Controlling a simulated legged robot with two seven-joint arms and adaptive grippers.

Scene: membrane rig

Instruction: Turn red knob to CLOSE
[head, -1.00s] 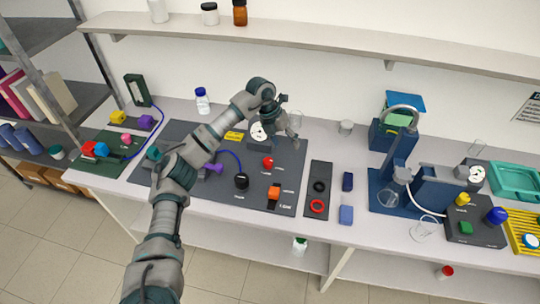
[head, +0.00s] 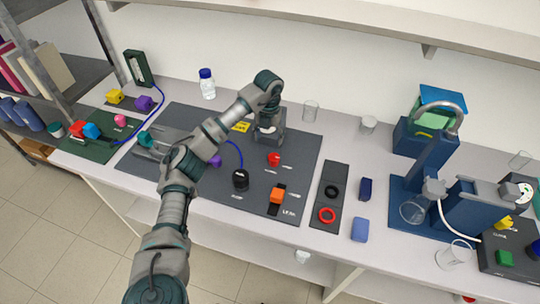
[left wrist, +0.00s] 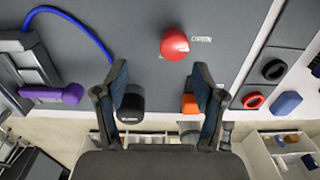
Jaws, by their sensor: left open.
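The red knob (head: 274,159) stands on the dark grey rig panel (head: 300,150), with a small white label beside it that is too blurred to read. It also shows as a round red cap in the left wrist view (left wrist: 174,44), beyond the fingertips and roughly in line with the gap between them. My left gripper (head: 270,133) points down over the panel, just behind the red knob in the head view. In the left wrist view its two fingers (left wrist: 162,85) are spread apart and empty. My right gripper is not in view.
A black knob (head: 240,180) and an orange block (head: 277,195) stand nearer the front of the panel. A purple handle (left wrist: 55,94) and a blue tube (left wrist: 75,20) lie left. A strip with black and red rings (head: 327,214) lies right. My arm crosses the panel's left part.

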